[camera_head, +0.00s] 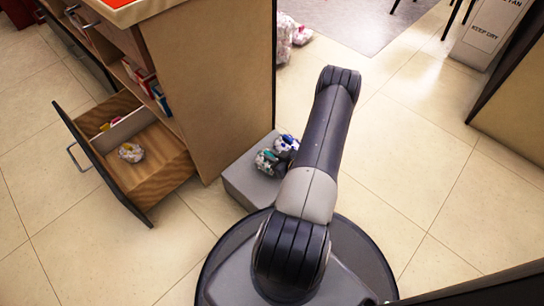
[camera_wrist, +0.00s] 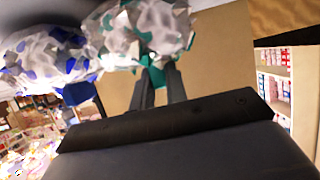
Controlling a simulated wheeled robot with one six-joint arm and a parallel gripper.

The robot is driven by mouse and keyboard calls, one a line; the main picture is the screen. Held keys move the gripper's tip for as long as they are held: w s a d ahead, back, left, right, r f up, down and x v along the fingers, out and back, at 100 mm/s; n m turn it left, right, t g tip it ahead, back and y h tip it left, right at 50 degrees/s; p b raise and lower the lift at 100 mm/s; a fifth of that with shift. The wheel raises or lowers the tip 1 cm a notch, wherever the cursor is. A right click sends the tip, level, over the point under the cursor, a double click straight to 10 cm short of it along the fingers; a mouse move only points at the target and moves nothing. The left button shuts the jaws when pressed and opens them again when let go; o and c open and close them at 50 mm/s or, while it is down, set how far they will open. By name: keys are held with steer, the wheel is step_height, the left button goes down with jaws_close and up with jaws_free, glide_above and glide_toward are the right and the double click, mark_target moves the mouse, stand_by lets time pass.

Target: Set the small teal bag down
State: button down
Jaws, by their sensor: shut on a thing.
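My gripper (camera_wrist: 159,78) is shut on the small teal bag (camera_wrist: 150,28), a crumpled white bag with teal patches, at the top of the wrist view. A similar white bag with blue patches (camera_wrist: 40,58) is at its left in that view, very close or touching. In the head view, crumpled white bags with teal and blue patches (camera_head: 266,160) show just left of my arm, over or on a low grey block (camera_head: 250,186). My arm hides the gripper there. I cannot tell whether the held bag touches the block.
A wooden cabinet (camera_head: 222,85) stands left of the block. Its open drawer (camera_head: 165,160) holds a crumpled whitish bag (camera_head: 131,152) and small coloured items. Another crumpled bag (camera_head: 284,38) lies beyond the cabinet. Tiled floor (camera_head: 400,150) is clear on the right.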

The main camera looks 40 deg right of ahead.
steer(key=shift+f, duration=0.2)
steer(key=c, duration=1.4)
jaws_free()
